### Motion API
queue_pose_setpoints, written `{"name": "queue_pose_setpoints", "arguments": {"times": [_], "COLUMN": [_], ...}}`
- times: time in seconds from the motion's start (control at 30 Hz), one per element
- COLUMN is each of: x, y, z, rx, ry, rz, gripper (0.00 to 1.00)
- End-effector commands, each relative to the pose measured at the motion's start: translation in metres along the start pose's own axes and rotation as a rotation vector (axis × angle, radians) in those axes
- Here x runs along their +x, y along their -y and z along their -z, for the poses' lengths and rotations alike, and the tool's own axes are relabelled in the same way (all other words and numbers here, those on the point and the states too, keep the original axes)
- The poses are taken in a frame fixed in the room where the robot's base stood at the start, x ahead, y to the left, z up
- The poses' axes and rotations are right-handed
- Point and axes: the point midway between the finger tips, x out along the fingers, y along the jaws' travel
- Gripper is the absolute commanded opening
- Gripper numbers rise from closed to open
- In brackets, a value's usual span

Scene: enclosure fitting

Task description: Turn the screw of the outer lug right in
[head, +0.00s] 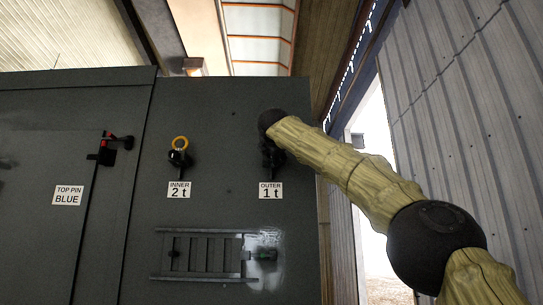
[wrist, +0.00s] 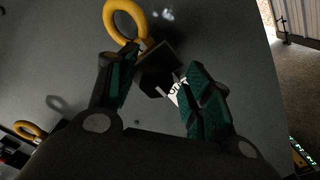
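The outer lug shows in the wrist view as a yellow ring (wrist: 125,18) on a black block (wrist: 160,70) against the dark grey cabinet face. My gripper (wrist: 160,68) is open, its two green-padded fingers apart on either side of the block; I cannot tell whether either touches it. The screw itself I cannot make out. In the head view my arm covers the outer lug, above the "OUTER 1 t" label (head: 270,191). The inner lug's yellow ring (head: 180,143) stands to the left, above the "INNER 2 t" label (head: 179,190).
The dark cabinet (head: 230,110) fills the left and middle. A red-and-black latch (head: 108,147) sits by the "TOP PIN BLUE" label (head: 68,195). A ladder-like rack (head: 205,253) is below the lugs. A corrugated wall (head: 460,110) stands at right.

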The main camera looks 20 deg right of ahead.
Motion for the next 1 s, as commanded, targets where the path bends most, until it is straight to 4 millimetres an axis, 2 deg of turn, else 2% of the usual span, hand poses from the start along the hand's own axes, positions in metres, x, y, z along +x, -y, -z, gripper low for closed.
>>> {"name": "queue_pose_setpoints", "arguments": {"times": [0.27,0.47,0.67,1.0], "x": [-0.001,-0.011,-0.032,-0.08], "y": [-0.002,-0.001,0.0,0.0], "z": [0.002,0.0,0.0,-0.002], "rx": [-0.001,-0.002,-0.003,-0.002], "ry": [-0.002,-0.001,0.0,0.0], "rz": [-0.002,-0.001,-0.002,-0.003], "gripper": [0.5,0.5,0.5,0.5]}}
